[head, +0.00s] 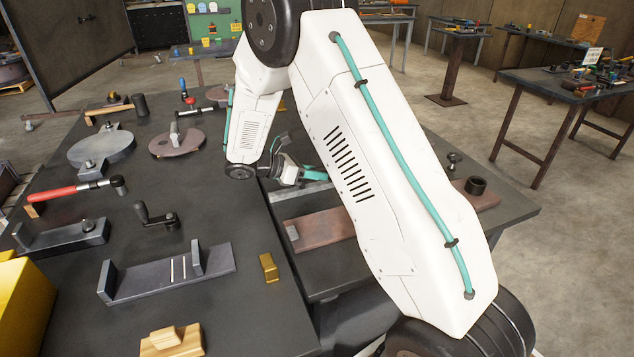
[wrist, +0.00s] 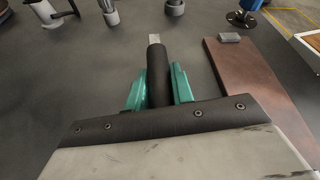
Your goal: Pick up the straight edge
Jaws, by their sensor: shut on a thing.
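My gripper (wrist: 157,85) has its teal fingers shut on a dark, round-looking bar with a pale square end, which I take to be the straight edge (wrist: 157,72). The bar points away from the palm in the wrist view, and its near end is hidden by the palm. In the head view my gripper (head: 308,175) is low over the right-hand bench, partly behind my arm. A pale grey strip (head: 300,191) shows just below the fingers there. I cannot tell whether it touches the bench.
A reddish-brown plate (wrist: 250,85) with a small grey block (wrist: 229,37) lies right of my gripper. A black cylinder (head: 476,186) and a small knob (head: 453,162) stand on the bench's right. A crank (head: 156,215) and several fixtures crowd the left bench.

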